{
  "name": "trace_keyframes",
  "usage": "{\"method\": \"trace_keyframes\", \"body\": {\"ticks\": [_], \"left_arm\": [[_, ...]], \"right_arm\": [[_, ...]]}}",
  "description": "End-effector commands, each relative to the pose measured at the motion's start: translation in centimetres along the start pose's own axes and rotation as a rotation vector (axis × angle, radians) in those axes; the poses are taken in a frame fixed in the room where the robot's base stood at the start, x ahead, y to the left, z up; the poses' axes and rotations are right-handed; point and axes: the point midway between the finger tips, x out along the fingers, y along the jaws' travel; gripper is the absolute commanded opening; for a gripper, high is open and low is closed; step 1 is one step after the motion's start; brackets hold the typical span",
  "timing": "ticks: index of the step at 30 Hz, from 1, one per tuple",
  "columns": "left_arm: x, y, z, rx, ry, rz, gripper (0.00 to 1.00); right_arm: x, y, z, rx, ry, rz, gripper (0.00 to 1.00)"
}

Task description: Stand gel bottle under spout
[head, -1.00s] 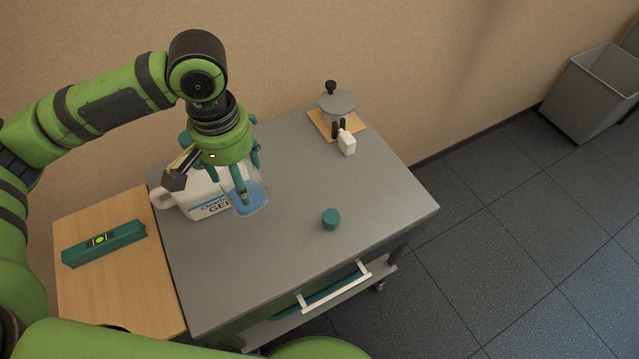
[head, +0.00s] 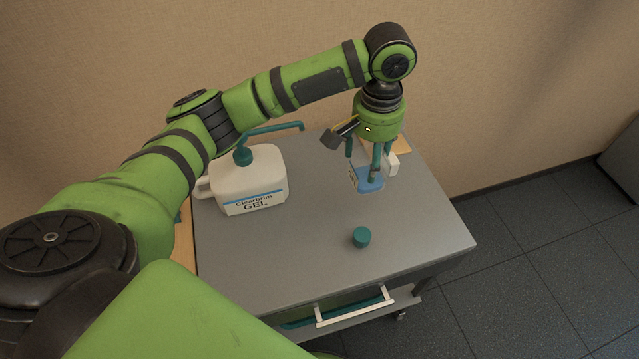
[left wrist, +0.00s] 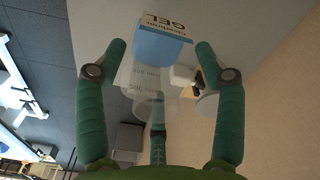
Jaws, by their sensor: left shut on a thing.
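A clear gel bottle with blue gel in its lower part (head: 371,184) is at the right rear of the grey cart top. It also shows in the left wrist view (left wrist: 160,48) with a GEL label and volume marks. My left gripper (head: 368,167) is around it and shut on it. I cannot tell whether the bottle touches the cart top. A white jug (head: 262,172) labelled Clearbrim GEL stands at the left, with a teal pump spout (head: 275,129) reaching right from its top. The bottle is right of the spout's end. My right gripper is not in view.
A teal cap (head: 361,237) stands on the cart top (head: 300,255) nearer the front. A white block (head: 391,164) and a wooden board (head: 403,144) are partly hidden behind my left gripper. A handle (head: 355,307) sticks out from the cart front. The middle is clear.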

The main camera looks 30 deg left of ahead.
Motion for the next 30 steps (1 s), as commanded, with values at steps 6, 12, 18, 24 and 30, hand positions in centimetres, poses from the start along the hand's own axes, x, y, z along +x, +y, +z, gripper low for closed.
{"method": "trace_keyframes", "body": {"ticks": [6,12,18,24,30], "left_arm": [[2.7,-5.0,1.0,-0.006,-0.003,-0.006,0.19],[5.0,-8.5,1.7,-0.004,0.000,-0.003,0.19],[6.0,-9.9,2.0,0.000,0.000,-0.001,0.19],[8.6,-9.9,2.0,0.001,-0.002,-0.002,0.19],[10.0,-9.9,2.0,0.001,0.001,-0.001,0.19]], "right_arm": [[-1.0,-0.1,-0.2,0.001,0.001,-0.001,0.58],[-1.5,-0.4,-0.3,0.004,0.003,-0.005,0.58],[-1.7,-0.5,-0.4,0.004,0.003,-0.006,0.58],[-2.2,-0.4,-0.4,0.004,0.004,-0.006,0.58],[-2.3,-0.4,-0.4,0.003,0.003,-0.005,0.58]]}}
